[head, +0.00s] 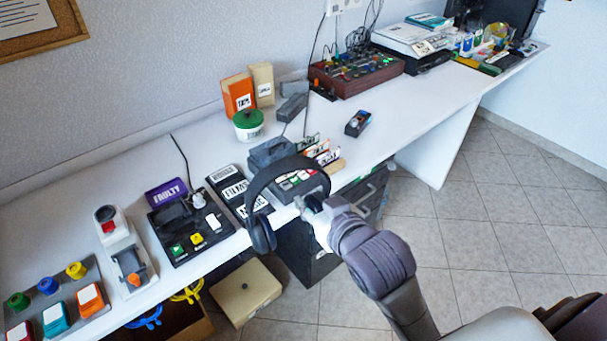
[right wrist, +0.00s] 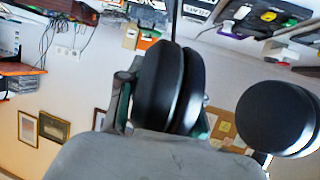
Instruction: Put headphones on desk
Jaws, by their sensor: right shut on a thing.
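The black headphones (head: 259,190) are in my right gripper (head: 306,207) at the front edge of the white desk (head: 420,113) in the head view. The gripper is shut on one ear cup side. The band arches over the desk's front part and the other ear cup hangs to the left, by the desk edge. Whether the headphones touch the desk, I cannot tell. In the right wrist view the dark ear cups (right wrist: 160,88) fill the middle and hide most of the fingers. My left gripper is not in view.
A black charger panel (head: 190,228), label blocks and a small button panel crowd the desk near the headphones. A green-lidded jar (head: 248,124) stands behind. Bare desk lies right of the small black device (head: 357,123). A beige box (head: 245,292) is on the floor below.

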